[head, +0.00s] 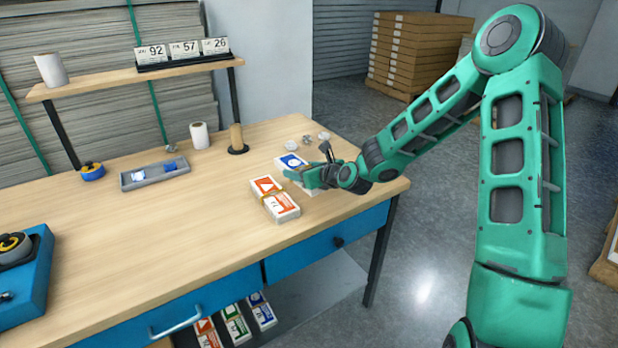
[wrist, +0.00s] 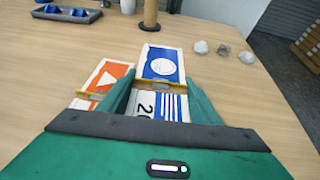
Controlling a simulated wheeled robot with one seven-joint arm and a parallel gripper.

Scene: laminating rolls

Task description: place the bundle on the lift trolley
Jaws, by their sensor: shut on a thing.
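My gripper (head: 306,174) is over the right end of the workbench, shut on a white bundle with a blue circle label (head: 290,161). In the wrist view the blue bundle (wrist: 162,66) lies between the fingers, with stripes and a partly hidden number on its near end. An orange-labelled bundle (head: 274,199) with a triangle and a tan band lies just left of it on the bench. I cannot tell whether the held bundle touches the bench top. I cannot make out a lift trolley in either view.
The workbench (head: 180,230) is mostly clear in the middle. A grey tray (head: 155,174), a tape roll (head: 92,171), a spindle (head: 236,139) and small crumpled pieces (head: 307,139) stand farther back. Several bundles (head: 236,325) lie below the bench. Stacked boxes (head: 410,55) stand behind.

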